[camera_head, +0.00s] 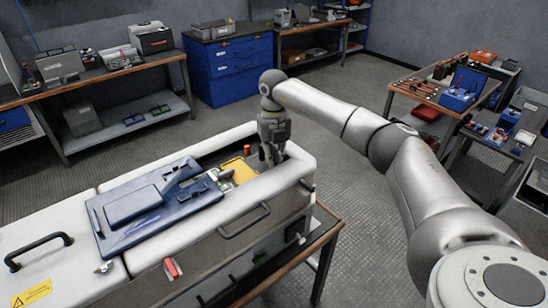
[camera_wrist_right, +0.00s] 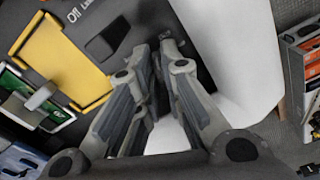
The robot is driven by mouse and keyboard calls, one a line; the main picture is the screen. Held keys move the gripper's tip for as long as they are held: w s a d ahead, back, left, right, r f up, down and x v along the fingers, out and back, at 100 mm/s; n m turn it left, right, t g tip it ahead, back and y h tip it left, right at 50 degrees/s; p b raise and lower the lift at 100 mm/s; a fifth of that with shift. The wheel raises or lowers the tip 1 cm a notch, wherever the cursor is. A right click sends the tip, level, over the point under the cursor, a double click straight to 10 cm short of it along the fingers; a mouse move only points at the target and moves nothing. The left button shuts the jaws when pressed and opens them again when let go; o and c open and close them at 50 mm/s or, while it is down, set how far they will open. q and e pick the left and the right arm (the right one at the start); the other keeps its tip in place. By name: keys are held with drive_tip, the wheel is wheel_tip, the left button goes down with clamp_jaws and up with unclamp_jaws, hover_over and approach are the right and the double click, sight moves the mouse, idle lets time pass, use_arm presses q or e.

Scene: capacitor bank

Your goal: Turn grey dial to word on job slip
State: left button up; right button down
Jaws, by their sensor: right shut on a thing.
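My right gripper (camera_head: 270,160) reaches down into the open bay at the right end of the grey cabinet (camera_head: 240,212). In the right wrist view its fingers (camera_wrist_right: 160,60) are close together on the grey dial, which they hide almost fully. Printed words on the dark panel (camera_wrist_right: 120,40) surround that spot; "Off" is readable and another word beside it is cut off. I cannot make out the dial's pointer. No job slip with readable writing can be told apart. My left gripper is out of view.
A yellow plate (camera_wrist_right: 70,62) and a green-and-white part (camera_wrist_right: 35,95) lie beside the gripper in the bay. A blue-grey cover (camera_head: 140,212) rests on the cabinet top. The cabinet's thick pale rim runs close to the fingers. Side benches stand apart.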

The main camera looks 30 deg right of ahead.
drive_tip(key=shift+w+r, duration=0.1)
drive_tip(key=shift+r, duration=0.05)
drive_tip(key=c, duration=1.9)
unclamp_jaws()
drive_tip(key=shift+o, duration=0.2)
wheel_tip(320, 180, up, 12)
